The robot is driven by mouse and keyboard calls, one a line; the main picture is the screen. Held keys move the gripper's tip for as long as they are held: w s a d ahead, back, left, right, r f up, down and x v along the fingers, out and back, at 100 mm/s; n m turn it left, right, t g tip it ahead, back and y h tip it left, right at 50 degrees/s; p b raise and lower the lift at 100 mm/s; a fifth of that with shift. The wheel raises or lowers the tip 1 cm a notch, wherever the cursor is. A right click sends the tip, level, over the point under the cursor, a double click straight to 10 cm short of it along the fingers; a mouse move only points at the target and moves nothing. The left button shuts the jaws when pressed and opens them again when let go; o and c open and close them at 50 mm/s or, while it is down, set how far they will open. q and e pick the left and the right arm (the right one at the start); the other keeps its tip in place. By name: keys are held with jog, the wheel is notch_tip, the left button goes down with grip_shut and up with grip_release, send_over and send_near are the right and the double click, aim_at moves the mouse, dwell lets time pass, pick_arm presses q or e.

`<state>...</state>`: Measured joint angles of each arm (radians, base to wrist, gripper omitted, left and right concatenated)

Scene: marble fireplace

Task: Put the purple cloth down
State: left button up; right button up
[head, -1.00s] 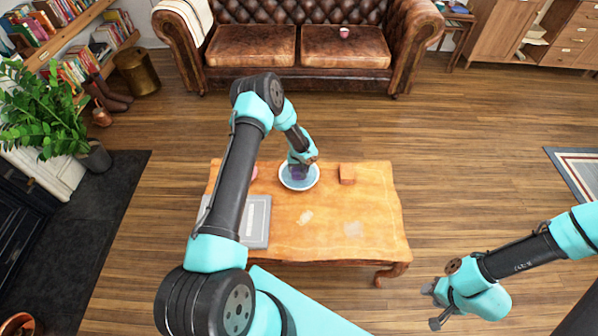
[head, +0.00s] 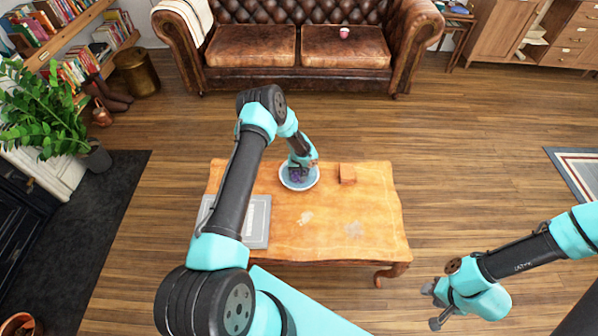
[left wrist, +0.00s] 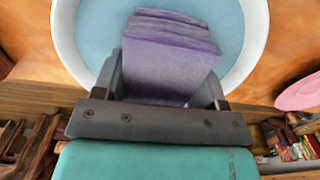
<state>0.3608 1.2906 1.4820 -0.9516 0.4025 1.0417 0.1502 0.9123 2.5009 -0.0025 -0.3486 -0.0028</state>
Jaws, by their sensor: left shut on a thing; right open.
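The purple cloth (left wrist: 165,62) is folded in layers and sits between the fingers of my left gripper (left wrist: 165,92) in the left wrist view. In the head view the cloth (head: 297,177) is a small purple patch under my left gripper (head: 299,168), over a white-rimmed blue dish (head: 314,183). The dish (left wrist: 88,50) also shows behind the cloth in the left wrist view. I cannot tell whether the cloth touches the dish. My right gripper (head: 432,306) is open and empty, over the floor at the lower right, away from the table.
The dish stands on a wooden table (head: 340,215). An orange-brown block (head: 347,173) is right of the dish, and a grey book-like item (head: 257,222) lies at the table's left. A pink round thing (left wrist: 298,93) shows in the left wrist view.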

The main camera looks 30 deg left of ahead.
pick_arm(q)
jog(key=o, duration=0.9)
jog(key=shift+f, duration=0.1)
jog(key=shift+o, duration=0.2)
notch_tip(320, 180, up, 12)
dwell(0.5)
